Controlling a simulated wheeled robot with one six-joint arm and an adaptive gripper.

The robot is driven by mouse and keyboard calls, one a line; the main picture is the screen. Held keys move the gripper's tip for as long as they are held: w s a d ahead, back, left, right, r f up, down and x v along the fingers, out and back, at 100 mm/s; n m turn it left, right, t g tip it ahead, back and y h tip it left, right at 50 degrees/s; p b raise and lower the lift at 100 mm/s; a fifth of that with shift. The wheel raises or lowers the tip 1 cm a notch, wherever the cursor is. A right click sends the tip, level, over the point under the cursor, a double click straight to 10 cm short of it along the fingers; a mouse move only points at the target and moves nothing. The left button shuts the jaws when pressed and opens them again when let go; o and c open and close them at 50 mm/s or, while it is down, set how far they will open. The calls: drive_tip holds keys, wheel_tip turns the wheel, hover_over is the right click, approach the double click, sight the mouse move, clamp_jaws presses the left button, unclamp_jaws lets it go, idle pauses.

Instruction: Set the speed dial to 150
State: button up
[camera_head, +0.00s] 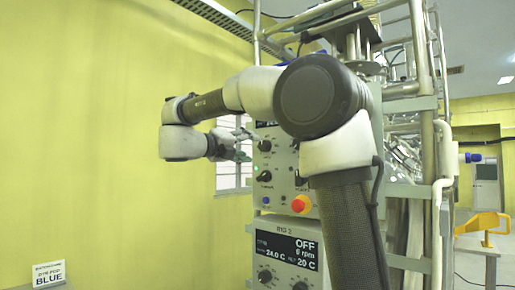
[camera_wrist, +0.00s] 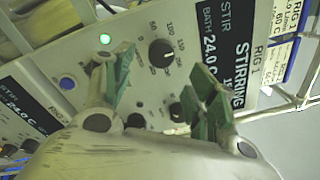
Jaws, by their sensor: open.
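The Rig 1 panel fills much of the wrist view, turned on its side. A black numbered dial (camera_wrist: 160,52) sits on it, with 100 and 150 printed beside it; its pointer is too small to read surely. My gripper (camera_wrist: 163,75) is open, with green-padded fingers to either side of and below this dial in the picture, and nothing between them. A second black knob (camera_wrist: 177,112) is partly hidden by the right finger. In the head view my gripper (camera_head: 241,146) is beside the panel's upper knob (camera_head: 265,146), its fingertips small.
A dark display (camera_wrist: 232,50) reads STIRRING and 24.0 C. A green light (camera_wrist: 67,83) and a blue light (camera_wrist: 81,5) are on the panel. A red stop button (camera_head: 301,204) protrudes lower down, above the Rig 2 display (camera_head: 287,249). Free space lies left of the panel.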

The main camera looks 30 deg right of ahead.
drive_tip(key=v, duration=0.5)
drive_tip(key=shift+f, duration=0.1)
